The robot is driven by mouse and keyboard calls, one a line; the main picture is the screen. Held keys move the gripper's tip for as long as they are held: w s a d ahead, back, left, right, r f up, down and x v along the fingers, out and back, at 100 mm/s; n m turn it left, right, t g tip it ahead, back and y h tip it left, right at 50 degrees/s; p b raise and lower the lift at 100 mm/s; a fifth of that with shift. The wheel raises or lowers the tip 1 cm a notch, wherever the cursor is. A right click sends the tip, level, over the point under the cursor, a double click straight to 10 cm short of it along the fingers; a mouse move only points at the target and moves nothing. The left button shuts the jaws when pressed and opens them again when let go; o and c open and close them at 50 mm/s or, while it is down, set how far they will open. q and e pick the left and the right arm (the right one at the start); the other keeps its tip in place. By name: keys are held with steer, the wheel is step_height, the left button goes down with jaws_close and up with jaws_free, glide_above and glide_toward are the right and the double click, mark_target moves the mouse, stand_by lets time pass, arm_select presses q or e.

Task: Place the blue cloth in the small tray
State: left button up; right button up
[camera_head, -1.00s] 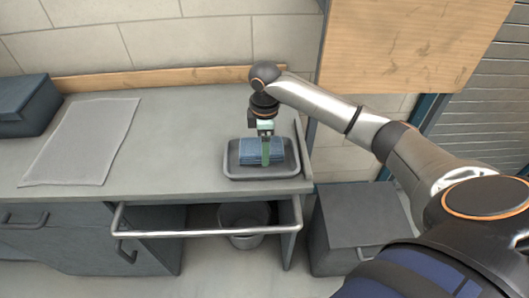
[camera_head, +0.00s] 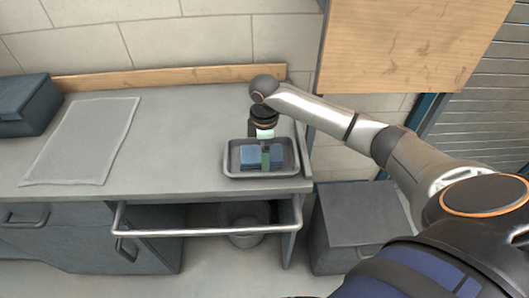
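The blue cloth (camera_head: 250,154) is a folded block lying inside the small dark tray (camera_head: 232,170) at the right end of the grey counter. The gripper hides part of the cloth. I cannot tell whether the fingers are pressed on the cloth or spread around it. My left gripper is not in view.
A pale grey mat (camera_head: 85,138) lies on the counter at the left, beside a dark blue-grey box (camera_head: 28,105). The counter (camera_head: 175,140) between mat and tray is clear. A metal rail (camera_head: 200,233) runs along the counter front. A wooden board (camera_head: 415,45) hangs at upper right.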

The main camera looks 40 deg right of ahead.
step_height(320, 180, up, 12)
steer(key=shift+r, duration=0.15)
stand_by(0.3)
